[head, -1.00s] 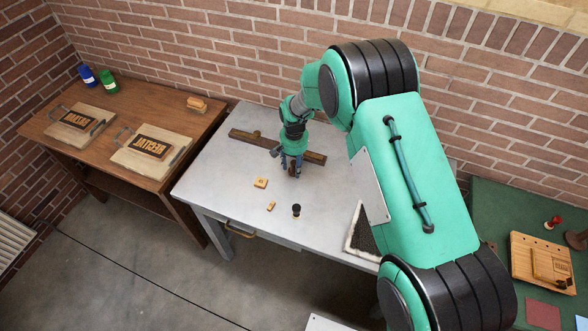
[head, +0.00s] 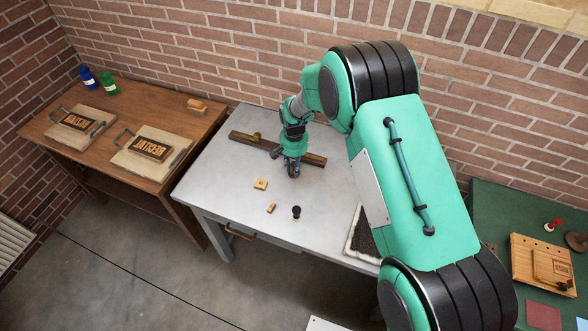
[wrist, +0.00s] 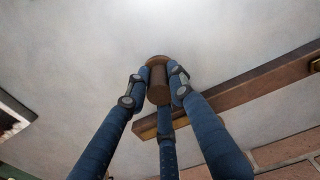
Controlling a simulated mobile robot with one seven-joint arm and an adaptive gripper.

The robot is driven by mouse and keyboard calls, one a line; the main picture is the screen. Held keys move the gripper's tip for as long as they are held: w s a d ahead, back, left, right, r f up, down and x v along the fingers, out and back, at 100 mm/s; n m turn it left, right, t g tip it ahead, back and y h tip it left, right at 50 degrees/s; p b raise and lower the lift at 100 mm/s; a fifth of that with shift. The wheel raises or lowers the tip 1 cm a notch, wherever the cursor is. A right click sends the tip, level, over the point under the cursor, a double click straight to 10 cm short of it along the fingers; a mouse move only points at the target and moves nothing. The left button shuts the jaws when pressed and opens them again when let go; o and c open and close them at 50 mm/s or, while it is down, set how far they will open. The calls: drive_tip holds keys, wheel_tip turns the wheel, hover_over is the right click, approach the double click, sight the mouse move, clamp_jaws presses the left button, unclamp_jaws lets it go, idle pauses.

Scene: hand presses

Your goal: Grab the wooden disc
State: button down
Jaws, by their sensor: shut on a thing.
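The wooden disc (wrist: 158,61) is brown, with a darker round grip (wrist: 158,87) standing on it. In the wrist view it sits between the blue fingers of my gripper (wrist: 160,80), which are shut on it from several sides. In the head view my gripper (head: 293,168) points down at the middle of the grey table, and its fingers hide most of the disc. I cannot tell whether the disc touches the tabletop.
A long dark wooden bar (head: 252,140) lies behind my gripper. A square wooden piece (head: 261,184), a small block (head: 271,208) and a black-topped stamp (head: 296,212) stand nearer the front. A dark framed pad (head: 362,236) lies at the right, partly behind my arm.

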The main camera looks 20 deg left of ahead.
drive_tip(key=shift+r+p, duration=0.3)
drive_tip(key=shift+r, duration=4.7)
